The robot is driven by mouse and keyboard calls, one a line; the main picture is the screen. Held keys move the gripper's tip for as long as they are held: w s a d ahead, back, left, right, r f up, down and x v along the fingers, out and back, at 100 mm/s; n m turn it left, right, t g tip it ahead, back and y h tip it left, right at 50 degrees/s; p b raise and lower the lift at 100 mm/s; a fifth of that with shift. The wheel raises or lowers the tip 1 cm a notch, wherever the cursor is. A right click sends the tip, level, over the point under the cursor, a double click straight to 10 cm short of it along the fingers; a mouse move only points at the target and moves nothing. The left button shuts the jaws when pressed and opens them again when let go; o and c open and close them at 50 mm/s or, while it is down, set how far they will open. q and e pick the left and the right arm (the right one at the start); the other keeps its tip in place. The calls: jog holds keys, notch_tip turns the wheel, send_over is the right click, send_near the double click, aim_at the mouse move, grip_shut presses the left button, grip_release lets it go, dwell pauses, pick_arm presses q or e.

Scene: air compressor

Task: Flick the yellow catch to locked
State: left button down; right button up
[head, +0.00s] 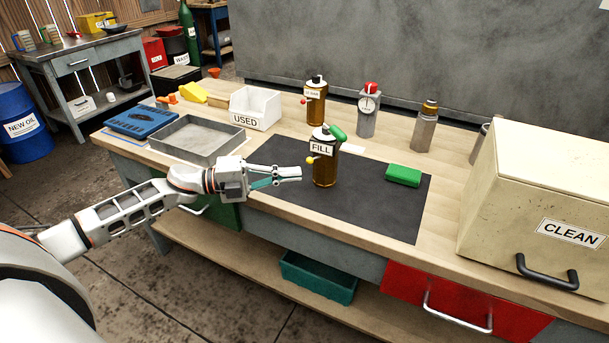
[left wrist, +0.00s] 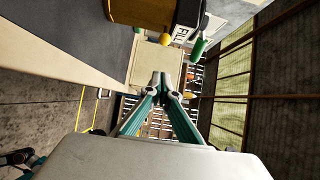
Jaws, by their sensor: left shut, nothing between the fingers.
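An amber bottle labelled FILL (head: 325,172) stands upright on the dark mat (head: 384,212). A small yellow catch (head: 310,160) sticks out from its left side, and a green lever (head: 338,132) sits at its top right. In the left wrist view the yellow catch (left wrist: 165,39) and green lever (left wrist: 198,50) are at the top, beside the bottle (left wrist: 140,12). My left gripper (head: 299,173) is shut and empty, just left of the bottle and slightly below the catch. Its closed fingertips (left wrist: 160,77) appear apart from the catch. My right gripper is not in view.
A green block (head: 403,175) lies on the mat to the right. A second amber bottle (head: 316,104), a gauge canister (head: 367,114) and a metal bottle (head: 425,127) stand behind. A grey tray (head: 196,140) and the USED bin (head: 256,106) are left; the CLEAN box (head: 545,200) is right.

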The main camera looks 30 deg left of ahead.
pick_arm(q)
jog(key=s+a, duration=0.2)
jog(key=a, duration=0.4)
jog(key=shift+f, duration=0.15)
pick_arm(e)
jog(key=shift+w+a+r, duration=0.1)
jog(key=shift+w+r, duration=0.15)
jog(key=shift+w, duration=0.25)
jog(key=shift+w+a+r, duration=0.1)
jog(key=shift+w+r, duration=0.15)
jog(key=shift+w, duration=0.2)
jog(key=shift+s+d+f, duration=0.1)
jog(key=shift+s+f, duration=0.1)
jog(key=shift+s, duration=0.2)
